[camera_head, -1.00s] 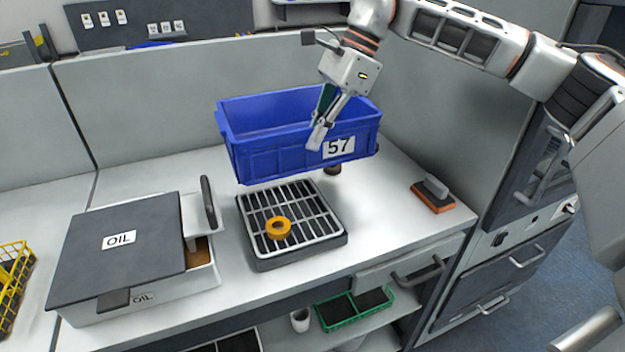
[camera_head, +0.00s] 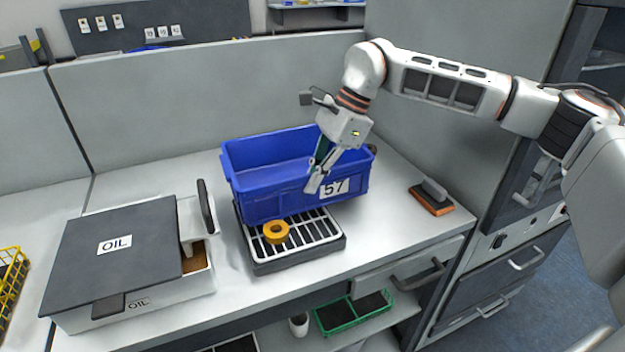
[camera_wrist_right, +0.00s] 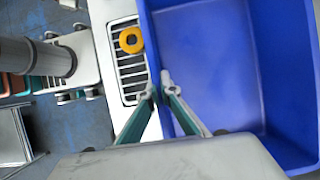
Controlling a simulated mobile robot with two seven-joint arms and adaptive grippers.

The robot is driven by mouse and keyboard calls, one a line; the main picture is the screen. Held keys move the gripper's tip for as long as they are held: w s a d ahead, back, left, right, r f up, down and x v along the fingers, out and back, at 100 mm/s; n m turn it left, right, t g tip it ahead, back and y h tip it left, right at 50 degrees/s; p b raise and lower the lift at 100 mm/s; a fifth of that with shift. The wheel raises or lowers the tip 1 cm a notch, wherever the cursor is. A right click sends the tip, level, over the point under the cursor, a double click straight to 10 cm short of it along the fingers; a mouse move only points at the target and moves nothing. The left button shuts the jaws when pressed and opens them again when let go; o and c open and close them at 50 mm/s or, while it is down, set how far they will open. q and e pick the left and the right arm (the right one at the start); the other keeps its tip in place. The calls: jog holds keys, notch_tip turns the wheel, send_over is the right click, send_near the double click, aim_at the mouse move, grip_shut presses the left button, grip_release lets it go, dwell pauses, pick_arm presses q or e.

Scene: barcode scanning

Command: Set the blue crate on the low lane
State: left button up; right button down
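The blue crate (camera_head: 275,190), labelled 57, is upright and empty, at the back middle of the counter in the head view. My right gripper (camera_head: 315,182) is shut on its front wall, one finger inside and one outside. In the right wrist view the fingertips (camera_wrist_right: 158,85) straddle the crate's rim, and the bare inside of the crate (camera_wrist_right: 210,70) shows. The crate covers the back part of a slatted grate; whether it touches the grate or counter I cannot tell. I cannot make out which place is the low lane. My left gripper is not in view.
An orange ring (camera_head: 276,232) lies on the grate (camera_head: 300,250) just in front of the crate. A white box marked OIL (camera_head: 130,255) stands left, an orange-soled block (camera_head: 432,197) right. A green tray (camera_head: 352,312) is on the shelf below. The counter between grate and block is clear.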

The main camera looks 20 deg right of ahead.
jog(key=c, duration=2.7)
grip_release()
jog(key=shift+f, duration=0.15)
jog(key=shift+c, duration=0.2)
jog(key=o, duration=0.5)
jog(key=shift+c, duration=0.2)
